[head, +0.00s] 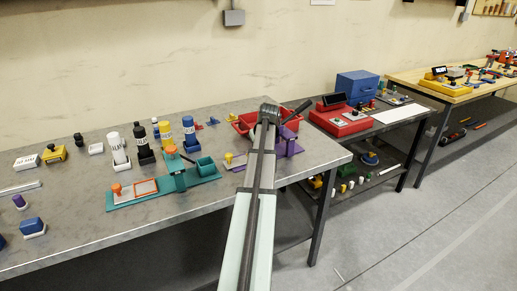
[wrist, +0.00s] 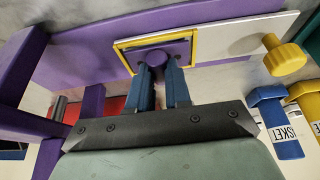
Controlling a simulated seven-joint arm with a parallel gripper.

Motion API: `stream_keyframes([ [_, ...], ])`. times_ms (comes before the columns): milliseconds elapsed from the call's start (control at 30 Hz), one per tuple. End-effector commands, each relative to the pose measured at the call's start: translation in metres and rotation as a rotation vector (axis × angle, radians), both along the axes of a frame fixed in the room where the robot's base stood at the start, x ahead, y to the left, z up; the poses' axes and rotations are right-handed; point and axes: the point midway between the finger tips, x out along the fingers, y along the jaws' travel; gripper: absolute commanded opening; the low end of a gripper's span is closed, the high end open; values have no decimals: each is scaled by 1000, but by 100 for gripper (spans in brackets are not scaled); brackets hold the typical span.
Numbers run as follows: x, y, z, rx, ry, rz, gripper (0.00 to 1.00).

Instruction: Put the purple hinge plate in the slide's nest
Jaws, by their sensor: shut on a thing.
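The purple hinge plate (wrist: 157,58) shows in the wrist view by its round knob, with its flat part inside the yellow-rimmed nest (wrist: 122,45) or just over it. I cannot tell whether it lies flat on the nest floor. The nest is on the white slide (wrist: 222,34), which has a yellow knob (wrist: 287,57) at its right end. My gripper (wrist: 160,70) has its blue fingers shut on the plate's knob. In the head view my arm hides the fingers, plate and nest; the slide's yellow knob (head: 229,157) shows left of the arm.
The slide runs in a purple fixture (wrist: 85,48) with upright posts close to my gripper. In the head view a red bin (head: 243,122) stands behind. A teal fixture (head: 150,193) and several bottles (head: 165,133) stand to the left. The table's front edge is clear.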

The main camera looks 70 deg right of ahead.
Motion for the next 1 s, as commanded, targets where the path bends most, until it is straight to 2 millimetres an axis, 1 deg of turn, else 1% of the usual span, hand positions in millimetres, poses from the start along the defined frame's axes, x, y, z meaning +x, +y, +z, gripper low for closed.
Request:
stream_keyframes([
  [400, 0, 0, -4, -1, -1, 0, 0],
  [433, 0, 0, -5, -1, -1, 0, 19],
  [700, 0, 0, -4, -1, -1, 0, 44],
  [1000, 0, 0, -2, -1, -1, 0, 44],
])
